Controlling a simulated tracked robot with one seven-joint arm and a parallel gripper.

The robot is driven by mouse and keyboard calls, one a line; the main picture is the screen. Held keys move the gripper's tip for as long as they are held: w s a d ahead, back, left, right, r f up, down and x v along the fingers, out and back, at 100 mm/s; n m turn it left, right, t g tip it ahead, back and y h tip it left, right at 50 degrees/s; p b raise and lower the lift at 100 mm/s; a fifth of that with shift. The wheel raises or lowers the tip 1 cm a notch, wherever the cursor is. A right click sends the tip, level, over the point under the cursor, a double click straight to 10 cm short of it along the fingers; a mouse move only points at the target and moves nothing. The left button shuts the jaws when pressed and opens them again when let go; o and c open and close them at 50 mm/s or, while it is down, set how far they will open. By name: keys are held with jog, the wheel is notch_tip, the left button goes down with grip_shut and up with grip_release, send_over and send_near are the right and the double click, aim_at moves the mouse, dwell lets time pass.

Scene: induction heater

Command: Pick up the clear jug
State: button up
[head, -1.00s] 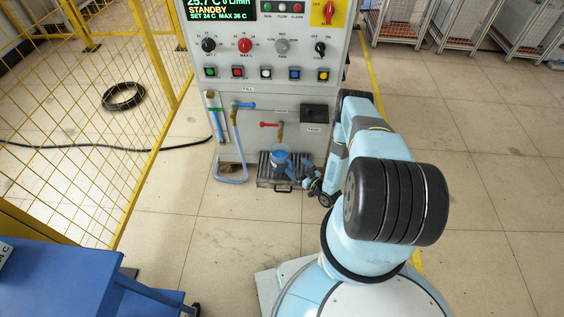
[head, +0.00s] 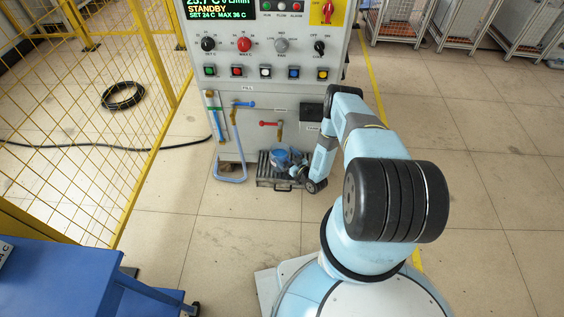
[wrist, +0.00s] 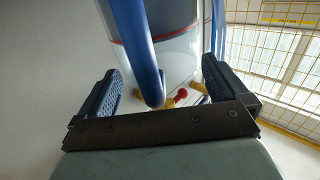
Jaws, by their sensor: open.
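The clear jug (head: 279,157) stands on a grey slatted tray (head: 265,181) at the foot of the control cabinet. It has a blue handle (wrist: 139,48), and the wrist view shows its clear body (wrist: 182,52) with a red line around it. My gripper (wrist: 162,78) is open, with one finger on each side of the handle. The handle hangs between the fingers, and I cannot tell whether either finger touches it. In the head view my gripper (head: 297,171) is at the jug's right side and hides part of it.
The cabinet (head: 265,130) rises right behind the jug, with a blue-handled valve (head: 244,105) and a red-handled valve (head: 270,124) above. A light blue hose (head: 231,181) loops to the left. Yellow fencing (head: 90,110) is farther left. The floor in front is clear.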

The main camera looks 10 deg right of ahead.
jog(key=c, duration=1.7)
jog(key=shift+c, duration=0.2)
jog(key=shift+r, duration=0.15)
